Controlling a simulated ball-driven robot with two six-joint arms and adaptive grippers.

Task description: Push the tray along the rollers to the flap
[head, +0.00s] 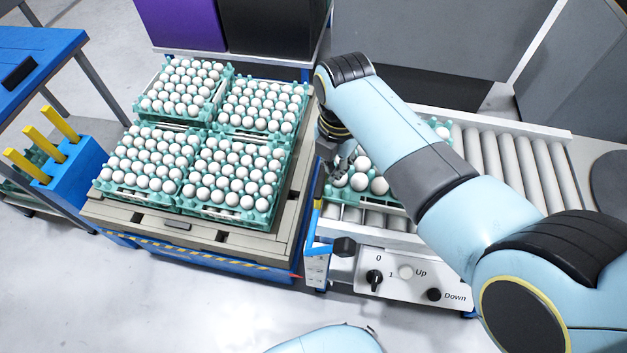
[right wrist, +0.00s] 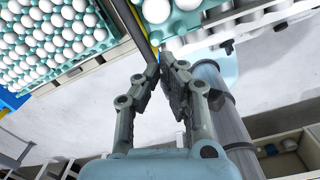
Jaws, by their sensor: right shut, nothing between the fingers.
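A teal tray of white eggs (head: 352,195) lies on the rollers (head: 497,160). My right arm crosses in front and hides much of it; only the near left part and a far corner show. My right gripper (head: 336,166) is at the tray's left end, and whether it touches the tray I cannot tell. In the right wrist view its fingertips (right wrist: 164,68) are together with nothing between them, and the tray (right wrist: 178,22) shows just beyond them. I cannot make out the flap for certain. My left gripper is not in view.
Several stacked egg trays (head: 270,205) stand on a pallet (head: 170,228) left of the rollers, close to my right gripper. A control panel (head: 412,283) with knobs is at the conveyor's front. A blue table (head: 40,50) is far left. The rollers right of my arm are bare.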

